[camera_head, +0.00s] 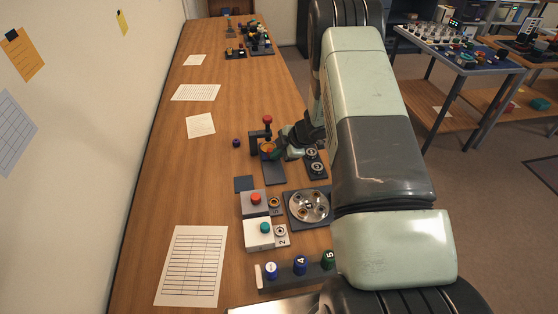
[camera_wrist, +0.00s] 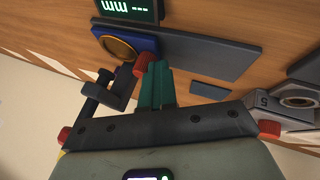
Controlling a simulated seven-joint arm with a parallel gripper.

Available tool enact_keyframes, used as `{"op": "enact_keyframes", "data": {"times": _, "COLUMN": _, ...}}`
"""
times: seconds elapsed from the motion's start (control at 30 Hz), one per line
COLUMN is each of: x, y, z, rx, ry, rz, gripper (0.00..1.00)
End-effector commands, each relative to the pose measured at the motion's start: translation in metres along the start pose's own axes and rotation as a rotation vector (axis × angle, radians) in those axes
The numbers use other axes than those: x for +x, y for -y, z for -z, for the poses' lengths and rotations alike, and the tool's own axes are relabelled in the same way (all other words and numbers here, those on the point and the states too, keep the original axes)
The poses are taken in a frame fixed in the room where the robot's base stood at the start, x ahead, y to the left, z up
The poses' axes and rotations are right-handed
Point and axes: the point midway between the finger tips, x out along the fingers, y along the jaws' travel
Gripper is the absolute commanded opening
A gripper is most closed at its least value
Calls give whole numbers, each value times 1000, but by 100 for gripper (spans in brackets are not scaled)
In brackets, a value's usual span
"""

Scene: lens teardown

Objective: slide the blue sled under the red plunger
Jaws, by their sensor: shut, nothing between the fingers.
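The blue sled (camera_wrist: 146,44) carries a round gold-rimmed disc and lies on a dark track plate (camera_wrist: 215,52). A red block (camera_wrist: 141,64) sits at the sled's near edge. The red plunger (camera_head: 267,120) stands upright on a dark frame (camera_head: 254,143) in the head view, at the far end of the plate. My gripper (camera_wrist: 155,66) is shut and empty. Its teal fingertips are right beside the red block; I cannot tell whether they touch it. In the head view my gripper (camera_head: 273,153) partly covers the sled.
A small display (camera_wrist: 128,8) shows at the wrist view's top. Nearer on the bench are a box with a red button (camera_head: 256,198), one with a green button (camera_head: 264,227) and a round metal carousel (camera_head: 310,206).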

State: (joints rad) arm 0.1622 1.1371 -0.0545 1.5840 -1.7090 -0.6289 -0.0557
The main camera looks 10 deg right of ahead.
Motion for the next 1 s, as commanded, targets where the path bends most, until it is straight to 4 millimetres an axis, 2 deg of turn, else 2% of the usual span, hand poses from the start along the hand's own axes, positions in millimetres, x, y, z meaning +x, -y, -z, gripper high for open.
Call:
{"op": "enact_keyframes", "data": {"times": 0.37, "x": 0, "y": -2, "z": -1, "rx": 0, "ry": 6, "rz": -8, "gripper": 0}}
{"op": "enact_keyframes", "data": {"times": 0.57, "x": -13, "y": 22, "z": -1, "rx": 5, "ry": 4, "rz": -4, "gripper": 0}}
{"op": "enact_keyframes", "data": {"times": 0.63, "x": -20, "y": 37, "z": 0, "rx": 7, "ry": 3, "rz": -1, "gripper": 0}}
{"op": "enact_keyframes", "data": {"times": 0.8, "x": -63, "y": 34, "z": 0, "rx": -1, "ry": 5, "rz": -5, "gripper": 0}}
{"op": "enact_keyframes", "data": {"times": 1.0, "x": -100, "y": 34, "z": 0, "rx": 0, "ry": 3, "rz": -4, "gripper": 0}}
